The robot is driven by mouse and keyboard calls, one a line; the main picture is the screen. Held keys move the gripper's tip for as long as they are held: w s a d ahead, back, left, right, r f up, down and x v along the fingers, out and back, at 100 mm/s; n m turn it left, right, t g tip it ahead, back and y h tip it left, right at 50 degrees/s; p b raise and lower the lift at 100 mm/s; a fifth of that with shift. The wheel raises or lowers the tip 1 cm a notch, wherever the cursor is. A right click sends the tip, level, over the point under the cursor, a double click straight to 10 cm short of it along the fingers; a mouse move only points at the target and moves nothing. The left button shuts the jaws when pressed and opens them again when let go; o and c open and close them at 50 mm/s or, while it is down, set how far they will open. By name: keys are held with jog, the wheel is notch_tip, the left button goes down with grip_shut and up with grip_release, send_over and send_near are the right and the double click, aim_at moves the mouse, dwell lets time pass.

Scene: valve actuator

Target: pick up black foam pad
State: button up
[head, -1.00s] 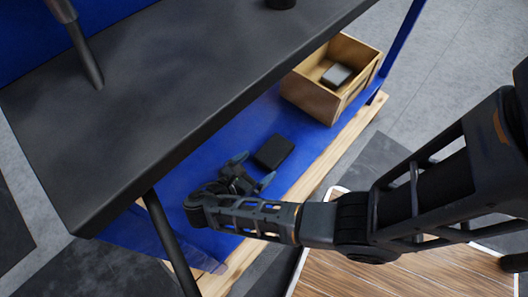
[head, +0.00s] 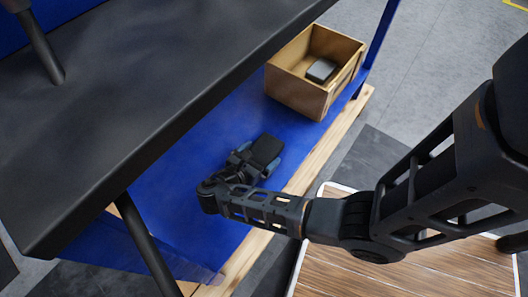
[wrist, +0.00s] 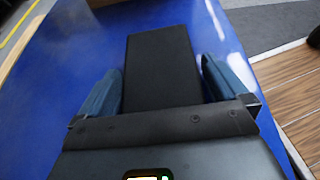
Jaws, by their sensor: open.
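The black foam pad (head: 266,149) is a dark flat rectangular block on the blue lower shelf. In the wrist view the pad (wrist: 161,68) extends straight ahead, its near end between my fingers. My gripper (head: 259,157) is open, with blue fingertips on either side of the pad. In the wrist view my gripper (wrist: 163,88) shows a gap between the pad and the right finger, while the left finger is very close to the pad's side. I cannot tell whether the left finger touches it. The near end of the pad is hidden by the gripper body.
A wooden box (head: 296,91) with a dark grey block (head: 321,70) inside stands at the far end of the blue shelf (head: 190,172). A dark upper tabletop (head: 130,75) overhangs the shelf, with a black leg (head: 146,245) nearby. A wooden rail (head: 318,158) edges the shelf.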

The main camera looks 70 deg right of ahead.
aim_at(259, 156)
jog(key=c, duration=0.8)
jog(key=shift+r+p, duration=0.35)
jog(key=shift+r, duration=0.15)
notch_tip(259, 156, up, 4)
jog(key=shift+f+p, duration=0.1)
jog(key=shift+p, duration=1.15)
jog(key=s+d+r+p, duration=0.1)
jog(key=s+d+r, duration=0.1)
jog(key=d, duration=0.1)
jog(key=s+d+r+p, duration=0.1)
jog(key=s+d+r, duration=0.1)
jog(key=d, duration=0.1)
jog(key=s+d+r+p, duration=0.2)
jog(key=d, duration=0.2)
jog(key=shift+r, duration=0.1)
